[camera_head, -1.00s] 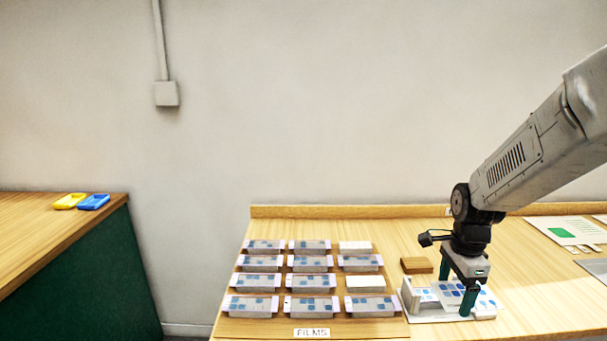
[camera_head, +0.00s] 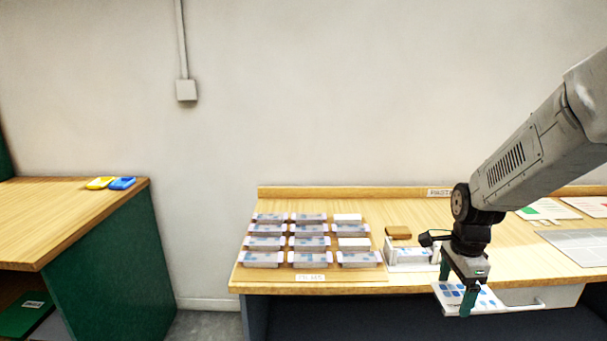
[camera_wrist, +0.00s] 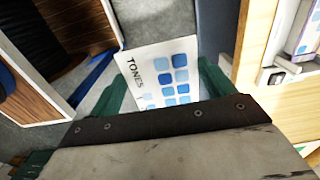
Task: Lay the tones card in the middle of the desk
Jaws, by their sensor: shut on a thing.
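My gripper (camera_head: 457,289) is shut on the tones card (camera_head: 484,300), a white card with blue rounded squares. The card is held in front of the desk's front edge, clear of the desktop. In the wrist view the card (camera_wrist: 162,72) shows the word TONES and rows of blue squares between my green fingers (camera_wrist: 168,90). The desk (camera_head: 340,284) has a light wood top. My gripper hides part of the card.
Several film stacks stand on a board (camera_head: 370,276) at the desk's left, with a brown block (camera_head: 398,232) and a white holder (camera_head: 410,262) beside them. Sheets (camera_head: 580,246) lie at the right. A green-sided counter (camera_head: 110,250) with yellow and blue trays stands left, across a floor gap.

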